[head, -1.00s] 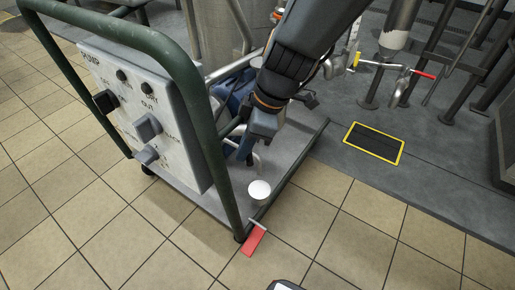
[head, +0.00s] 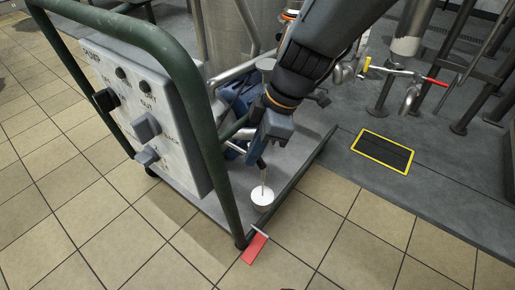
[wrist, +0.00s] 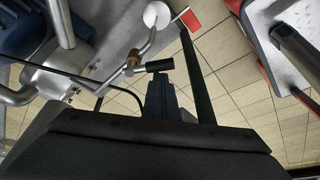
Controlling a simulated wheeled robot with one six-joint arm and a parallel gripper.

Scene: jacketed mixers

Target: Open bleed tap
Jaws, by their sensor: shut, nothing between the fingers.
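The bleed tap appears to be the small metal fitting (wrist: 133,60) with a short black handle (wrist: 158,66) in the wrist view. Its bent spout points toward a round white cup (wrist: 157,15). The cup (head: 262,199) also shows in the head view, on the cart's deck near its corner. A thin pale reddish line (head: 264,182), like a stream, runs down into the cup. My gripper (wrist: 160,92) is shut and empty, its tips close beside the black handle; I cannot tell whether they touch. In the head view my gripper (head: 254,160) hides most of the tap.
The cart has a green tube frame (head: 222,165) and a grey control box (head: 150,115) on the left. A red flap (head: 254,248) lies at its front corner. A yellow-edged floor plate (head: 382,152) and pipework stand right. Tiled floor in front is clear.

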